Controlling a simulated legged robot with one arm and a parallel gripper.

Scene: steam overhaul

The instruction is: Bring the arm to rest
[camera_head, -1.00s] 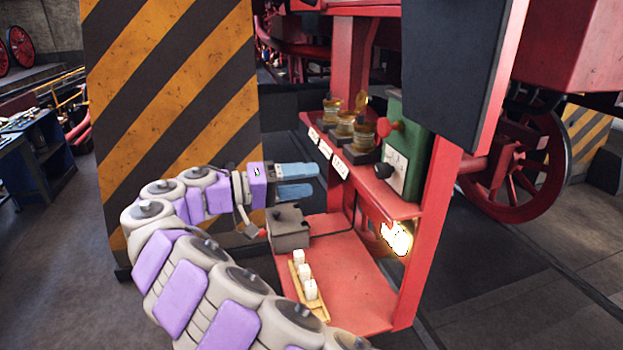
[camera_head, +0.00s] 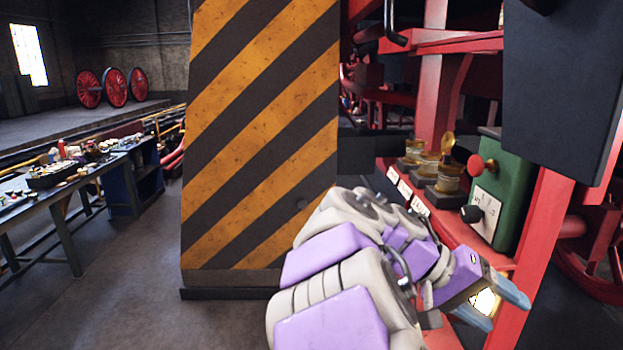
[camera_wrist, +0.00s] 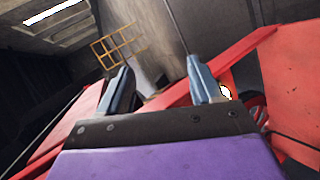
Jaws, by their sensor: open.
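My gripper (camera_head: 492,304) has blue fingers and a purple body. In the head view it is at the lower right, in front of the red shelf unit and near a glowing lamp (camera_head: 484,301). In the wrist view my gripper (camera_wrist: 162,88) shows two blue fingers spread apart with nothing between them. My arm is folded close, its grey and purple links covering the lower middle of the head view. The lower shelf is hidden behind the arm.
A red shelf (camera_head: 440,222) carries several brass-topped jars (camera_head: 450,178) and a green box (camera_head: 505,190) with a red knob. A striped pillar (camera_head: 262,140) stands left of the arm. A workbench (camera_head: 70,187) with tools is far left. Floor between bench and pillar is clear.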

